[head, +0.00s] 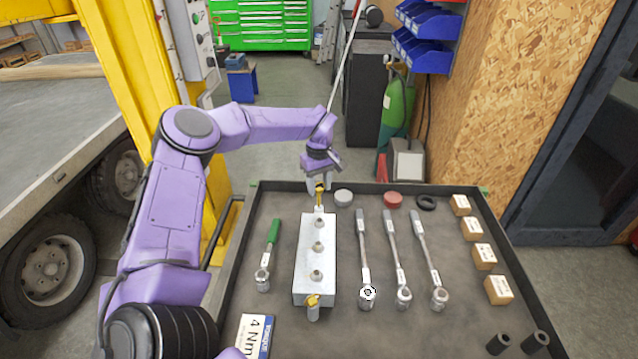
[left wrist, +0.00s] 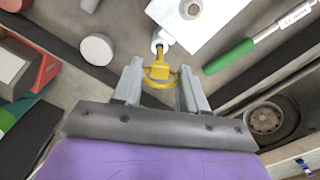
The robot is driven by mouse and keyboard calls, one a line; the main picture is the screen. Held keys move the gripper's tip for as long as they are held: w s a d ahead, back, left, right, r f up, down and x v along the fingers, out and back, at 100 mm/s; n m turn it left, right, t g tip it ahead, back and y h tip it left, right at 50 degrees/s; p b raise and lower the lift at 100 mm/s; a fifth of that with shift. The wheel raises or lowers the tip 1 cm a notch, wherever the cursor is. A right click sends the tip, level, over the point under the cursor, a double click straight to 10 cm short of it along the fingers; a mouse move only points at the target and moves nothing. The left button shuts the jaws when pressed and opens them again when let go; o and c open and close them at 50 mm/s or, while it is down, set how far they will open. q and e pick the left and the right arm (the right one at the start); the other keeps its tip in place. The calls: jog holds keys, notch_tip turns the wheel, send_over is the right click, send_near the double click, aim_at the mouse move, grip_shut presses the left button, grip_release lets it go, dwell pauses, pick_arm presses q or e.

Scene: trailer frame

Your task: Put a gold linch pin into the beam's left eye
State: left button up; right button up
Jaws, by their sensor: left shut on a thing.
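The pale metal beam (head: 316,262) lies lengthwise on the tray, with an eye at each end. A gold linch pin (head: 312,299) sits at the near-end eye (head: 313,314). My left gripper (head: 319,183) is above the far-end eye (head: 319,209), shut on another gold linch pin (head: 320,196). In the left wrist view this pin (left wrist: 160,73) is between the fingertips (left wrist: 160,84), its ring towards me, close by the eye (left wrist: 161,40). I cannot tell whether its tip is inside the eye. My right gripper is not in view.
The dark tray (head: 245,215) also holds a green-handled tool (head: 273,232), several wrenches (head: 393,245), a grey cap (head: 343,196), a red cap (head: 393,199), a black ring (head: 426,202) and wooden blocks (head: 472,229). A "4 Nm" card (head: 254,336) lies near left. Black sockets (head: 498,344) stand near right.

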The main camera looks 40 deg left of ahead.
aim_at(319, 193)
pick_arm(q)
jog(key=shift+f, duration=0.1)
jog(key=shift+f+b, duration=2)
jog(key=shift+f, duration=0.8)
jog(key=o, duration=1)
jog(key=shift+r, duration=0.15)
notch_tip(319, 193, up, 10)
jog(key=shift+r+b, duration=0.15)
jog(key=shift+b, duration=0.4)
